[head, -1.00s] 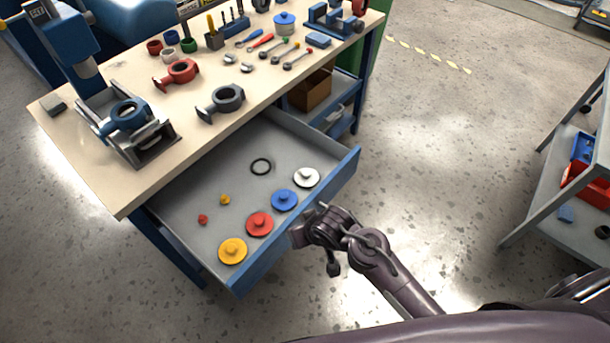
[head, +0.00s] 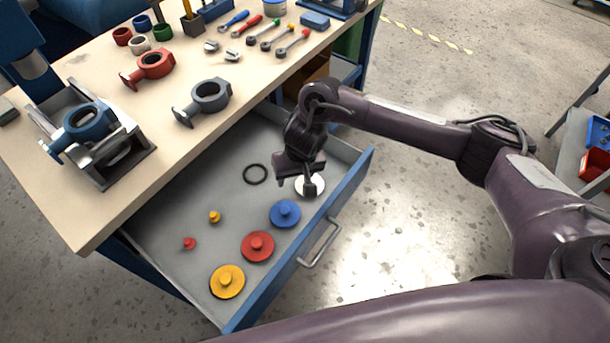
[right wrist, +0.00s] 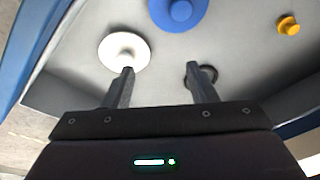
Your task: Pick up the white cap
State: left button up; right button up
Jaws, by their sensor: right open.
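The white cap (head: 316,187) is a round disc with a knob, lying in the open drawer (head: 185,193) near its right end. My right gripper partly covers it in the head view. It shows whole in the right wrist view (right wrist: 122,50), ahead of the left finger. My right gripper (head: 304,188) is above the drawer, pointing down, open and empty. In the right wrist view its two fingers (right wrist: 164,80) are apart, with bare drawer floor between them. I cannot tell whether the left fingertip touches the cap's edge. My left gripper is not in view.
Blue (head: 285,213), red (head: 257,246) and yellow (head: 227,281) caps lie in a row beside the white one. A black ring (head: 255,174) and two small knobs lie behind. The drawer's blue front (head: 350,188) is a raised edge. The workbench (head: 95,225) holds valve parts and tools.

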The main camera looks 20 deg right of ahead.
jog(key=shift+m+h, duration=0.6)
jog(key=shift+m, duration=0.1)
jog(key=d, duration=0.1)
jog(key=w+d, duration=0.1)
jog(key=d, duration=0.2)
jog(key=shift+w+d+r, duration=0.15)
jog(key=shift+w+r, duration=0.05)
jog(key=shift+w, duration=0.2)
jog(key=shift+d+f+g, duration=0.2)
jog(key=shift+d+g, duration=0.05)
jog(key=shift+g, duration=0.05)
jog(key=f, duration=0.2)
jog(key=f+b, duration=0.1)
jog(key=f, duration=0.1)
jog(key=w+f, duration=0.1)
jog(key=f, duration=0.1)
jog(key=shift+f+b, duration=0.2)
jog(key=shift+b, duration=0.2)
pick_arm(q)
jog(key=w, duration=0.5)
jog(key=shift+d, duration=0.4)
pick_arm(e)
jog(key=shift+f, duration=0.3)
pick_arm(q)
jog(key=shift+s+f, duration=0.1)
pick_arm(e)
grip_shut()
